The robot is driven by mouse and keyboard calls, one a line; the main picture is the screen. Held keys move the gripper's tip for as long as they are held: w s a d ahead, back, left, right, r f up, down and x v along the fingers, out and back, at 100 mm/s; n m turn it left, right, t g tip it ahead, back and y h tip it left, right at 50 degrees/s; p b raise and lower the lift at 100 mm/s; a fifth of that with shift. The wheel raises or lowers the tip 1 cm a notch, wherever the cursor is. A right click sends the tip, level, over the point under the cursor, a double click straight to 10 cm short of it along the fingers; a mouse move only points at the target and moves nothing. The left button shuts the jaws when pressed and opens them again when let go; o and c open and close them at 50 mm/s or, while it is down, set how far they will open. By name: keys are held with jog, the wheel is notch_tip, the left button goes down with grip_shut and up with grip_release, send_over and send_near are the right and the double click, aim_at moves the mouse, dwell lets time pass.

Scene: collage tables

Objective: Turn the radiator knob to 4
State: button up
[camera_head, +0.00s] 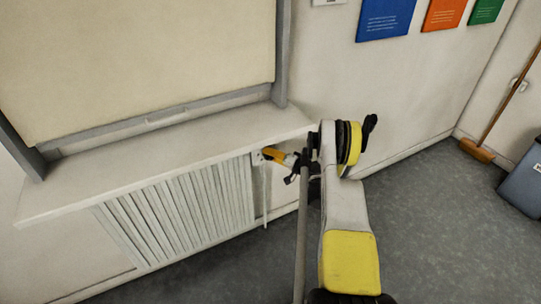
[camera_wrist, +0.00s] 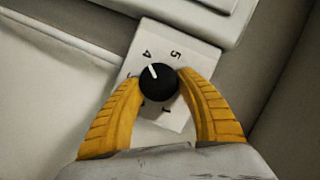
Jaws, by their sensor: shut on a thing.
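The black radiator knob (camera_wrist: 160,88) sits on a pale plate (camera_wrist: 181,118) with dark numbers around it. Its white pointer line points up and left, close to the 4, perhaps slightly left of it. The 5 is at the upper right and the 1 is below; other numbers are partly hidden by a finger and the knob. My gripper (camera_wrist: 160,79) has its two yellow fingers shut on the knob from both sides. In the head view my gripper (camera_head: 273,155) is at the right end of the white slatted radiator (camera_head: 180,211); the knob is not distinguishable there.
A pale sill (camera_head: 190,152) juts out just above the radiator and close to my gripper. A thin pipe (camera_head: 264,197) runs down beside the radiator. A broom (camera_head: 477,150) and a grey-blue bin (camera_head: 524,183) stand at the far right. The floor between is clear.

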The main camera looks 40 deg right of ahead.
jog(key=shift+w+r, duration=0.1)
jog(key=shift+r, duration=0.05)
jog(key=o, duration=1.2)
jog(key=v, duration=0.7)
jog(key=shift+s, duration=0.3)
